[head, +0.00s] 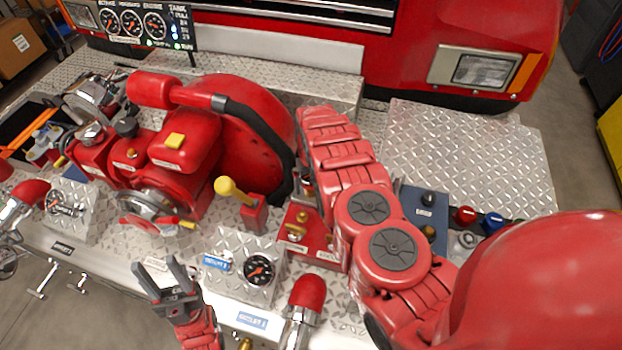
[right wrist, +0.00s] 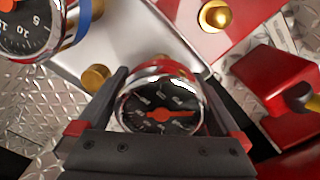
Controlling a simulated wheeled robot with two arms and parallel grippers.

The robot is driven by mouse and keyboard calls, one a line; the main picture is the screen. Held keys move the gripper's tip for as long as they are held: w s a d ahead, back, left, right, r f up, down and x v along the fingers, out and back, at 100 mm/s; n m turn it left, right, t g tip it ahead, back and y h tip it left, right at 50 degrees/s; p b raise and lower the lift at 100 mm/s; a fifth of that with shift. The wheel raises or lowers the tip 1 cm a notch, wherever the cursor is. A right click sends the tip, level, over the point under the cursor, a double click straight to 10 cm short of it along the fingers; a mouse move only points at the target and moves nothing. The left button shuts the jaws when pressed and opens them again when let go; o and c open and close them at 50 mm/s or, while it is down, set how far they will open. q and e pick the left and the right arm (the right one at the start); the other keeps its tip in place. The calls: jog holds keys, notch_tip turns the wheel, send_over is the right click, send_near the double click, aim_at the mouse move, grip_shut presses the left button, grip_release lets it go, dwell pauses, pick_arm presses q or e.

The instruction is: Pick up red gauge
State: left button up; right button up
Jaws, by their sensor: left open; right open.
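A round chrome-rimmed gauge (right wrist: 160,100) with a dark face and an orange-red needle sits between the fingers of my right gripper (right wrist: 163,80) in the right wrist view. Those fingers are open, one on each side of it; whether they touch it I cannot tell. In the head view my right arm hides the right gripper and this gauge. My left gripper (head: 157,268) is open and empty above the front edge of the panel.
A second gauge with a blue band (right wrist: 40,25) is at the upper left in the wrist view. A gauge (head: 258,268) stands on the metal panel beside a blue label. A red pump engine (head: 180,145), a yellow-knobbed lever (head: 238,192) and a red-capped pipe (head: 308,292) crowd the deck.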

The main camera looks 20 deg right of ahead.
jog(key=shift+f, duration=0.55)
grip_shut()
jog(key=shift+r, duration=0.1)
